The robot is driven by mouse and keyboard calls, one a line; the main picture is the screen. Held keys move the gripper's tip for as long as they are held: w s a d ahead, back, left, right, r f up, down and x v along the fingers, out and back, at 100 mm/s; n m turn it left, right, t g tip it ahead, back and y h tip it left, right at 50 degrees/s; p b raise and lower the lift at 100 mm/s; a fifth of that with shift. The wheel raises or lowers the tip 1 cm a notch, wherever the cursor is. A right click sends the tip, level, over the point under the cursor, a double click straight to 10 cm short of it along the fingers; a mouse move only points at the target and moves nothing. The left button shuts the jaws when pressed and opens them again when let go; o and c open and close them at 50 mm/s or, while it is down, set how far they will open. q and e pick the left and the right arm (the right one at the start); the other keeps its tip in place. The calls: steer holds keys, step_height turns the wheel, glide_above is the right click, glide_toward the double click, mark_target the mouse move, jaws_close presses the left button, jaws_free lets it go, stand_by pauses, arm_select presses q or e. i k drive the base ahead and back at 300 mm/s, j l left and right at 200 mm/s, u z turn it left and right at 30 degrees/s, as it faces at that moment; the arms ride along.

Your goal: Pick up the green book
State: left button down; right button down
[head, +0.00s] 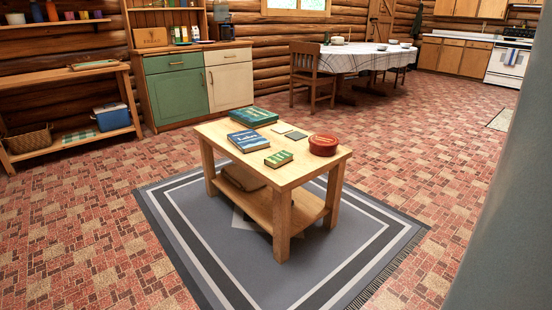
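A small green book (279,158) with pale lettering lies flat near the front edge of the low wooden coffee table (305,171). A larger book with a dark green and teal cover (253,116) lies at the table's far left corner. A blue book (248,141) lies between them, near the left edge. No gripper shows in the head view, and the table stands some way ahead of me.
A round reddish-brown container (323,145) and two small flat coasters (289,131) share the tabletop. The table stands on a grey striped rug (220,262). A bench (65,77), cabinets (177,94) and a dining table (365,58) stand behind. Open brick-patterned floor surrounds the rug.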

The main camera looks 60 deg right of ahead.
mark_target(281, 159)
steer(key=z, duration=1.8)
steer(key=i+j, duration=0.1)
steer(key=i, duration=0.15)
steer(key=u, duration=0.05)
